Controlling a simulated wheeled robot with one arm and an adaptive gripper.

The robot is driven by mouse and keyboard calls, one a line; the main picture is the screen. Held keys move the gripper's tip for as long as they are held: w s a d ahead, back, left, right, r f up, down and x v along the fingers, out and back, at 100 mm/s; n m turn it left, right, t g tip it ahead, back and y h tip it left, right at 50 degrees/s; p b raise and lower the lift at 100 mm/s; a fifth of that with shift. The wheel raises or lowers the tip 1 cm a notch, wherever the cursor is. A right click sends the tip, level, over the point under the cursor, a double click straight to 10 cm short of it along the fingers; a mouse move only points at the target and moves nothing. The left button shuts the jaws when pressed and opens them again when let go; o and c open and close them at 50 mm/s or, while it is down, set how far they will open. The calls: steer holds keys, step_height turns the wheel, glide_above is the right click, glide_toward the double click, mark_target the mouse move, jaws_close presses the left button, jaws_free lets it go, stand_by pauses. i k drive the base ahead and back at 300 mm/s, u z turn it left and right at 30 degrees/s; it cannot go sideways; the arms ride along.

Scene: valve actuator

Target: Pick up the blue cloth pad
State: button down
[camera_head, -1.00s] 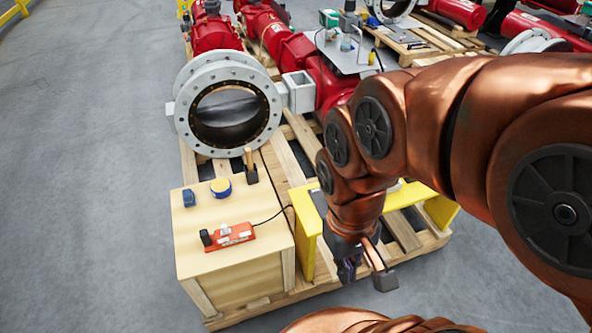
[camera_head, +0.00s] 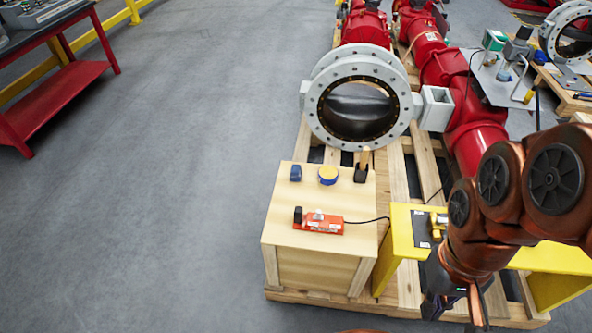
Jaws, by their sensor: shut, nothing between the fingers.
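A small dark blue block-like thing (camera_head: 296,173), which looks like the blue cloth pad, lies at the back left of the top of a light wooden box (camera_head: 275,232). Nothing covers the blue pad.
On the box are a round yellow-topped blue tin (camera_head: 328,175), a brush with a black base (camera_head: 361,166) and an orange device (camera_head: 318,223) with a cable. A yellow stand (camera_head: 400,238) stands right of the box. A large valve (camera_head: 359,107) rises behind.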

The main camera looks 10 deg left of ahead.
mark_target(295, 175)
steer(key=u, duration=0.05)
steer(key=k, duration=0.55)
steer(key=u, duration=0.5)
steer(key=i, duration=0.8)
steer(key=u, duration=0.9)
steer(key=i, duration=0.6)
steer(key=u, duration=0.2)
